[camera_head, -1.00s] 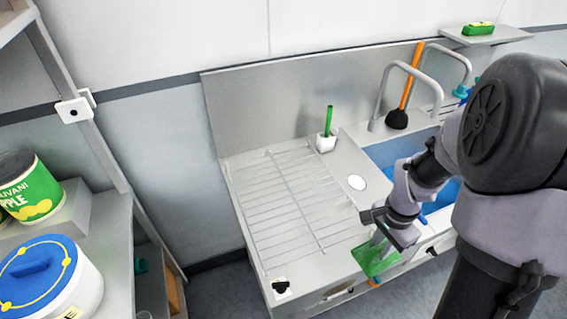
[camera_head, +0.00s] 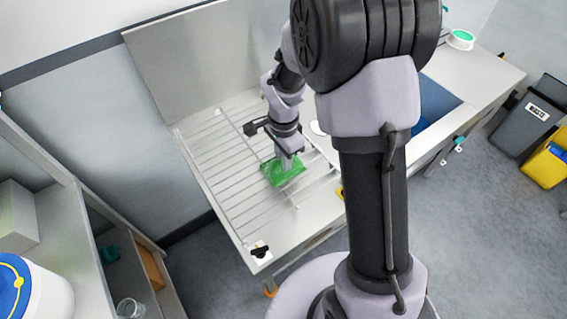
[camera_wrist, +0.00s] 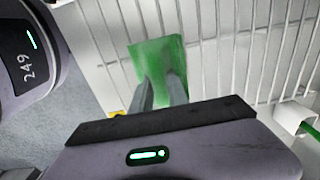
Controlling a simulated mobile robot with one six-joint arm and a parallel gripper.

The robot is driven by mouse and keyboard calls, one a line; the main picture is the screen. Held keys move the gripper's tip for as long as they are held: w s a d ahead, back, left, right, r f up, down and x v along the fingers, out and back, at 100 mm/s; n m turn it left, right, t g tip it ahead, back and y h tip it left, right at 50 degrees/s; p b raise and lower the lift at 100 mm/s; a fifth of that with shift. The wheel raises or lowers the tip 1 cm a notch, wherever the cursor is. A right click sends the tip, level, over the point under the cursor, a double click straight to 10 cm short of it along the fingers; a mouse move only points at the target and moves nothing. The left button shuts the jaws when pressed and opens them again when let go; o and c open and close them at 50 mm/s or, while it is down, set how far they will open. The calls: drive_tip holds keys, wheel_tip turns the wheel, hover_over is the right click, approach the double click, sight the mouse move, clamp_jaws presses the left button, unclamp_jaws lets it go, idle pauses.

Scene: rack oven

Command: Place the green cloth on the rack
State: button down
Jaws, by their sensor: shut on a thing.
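The green cloth (camera_head: 283,172) is at my gripper (camera_head: 288,160) in the head view, over the right part of the wire rack (camera_head: 225,165). In the wrist view the cloth (camera_wrist: 158,62) spreads out flat beyond the two fingertips (camera_wrist: 162,92), with the rack's bars (camera_wrist: 225,45) behind it. My gripper is shut on the cloth's near part. I cannot tell whether the cloth touches the bars. My arm hides part of the counter and sink in the head view.
The blue sink (camera_head: 437,100) lies right of the rack, partly behind my arm. A shelf unit with a blue-lidded container (camera_head: 40,292) stands at the left. A dark bin (camera_head: 528,122) and a yellow bin (camera_head: 548,163) stand at the right. A white holder (camera_wrist: 296,120) is near the rack.

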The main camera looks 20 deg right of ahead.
wheel_tip(320, 180, down, 2)
drive_tip(key=shift+f, duration=0.1)
drive_tip(key=shift+f+b, duration=0.15)
drive_tip(key=shift+b, duration=0.2)
drive_tip(key=c, duration=1.3)
unclamp_jaws()
